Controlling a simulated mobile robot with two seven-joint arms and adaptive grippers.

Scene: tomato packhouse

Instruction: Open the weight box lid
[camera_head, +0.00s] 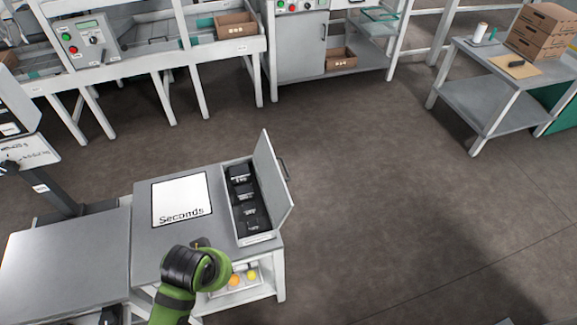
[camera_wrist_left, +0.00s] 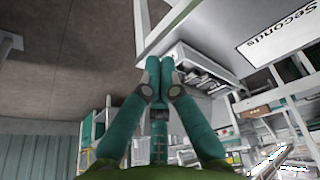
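The weight box (camera_head: 237,222) stands on the right side of the grey table in the head view, with several black weights (camera_head: 243,190) inside. Its grey lid (camera_head: 272,181) stands up along the box's right side, so the box is open. A handle (camera_head: 283,168) shows on the lid's outer face. My left gripper (camera_head: 201,243) is at the table's front edge, left of the box and apart from the lid; the hand mostly hides its fingers. In the left wrist view its teal fingertips (camera_wrist_left: 160,64) are together with nothing visible between them. My right gripper is out of view.
A white "Seconds" mat (camera_head: 182,201) lies on the table left of the box. A tray with colored tomatoes (camera_head: 240,283) sits below the tabletop. Benches and a side table (camera_head: 475,94) stand farther back. The floor right of the lid is clear.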

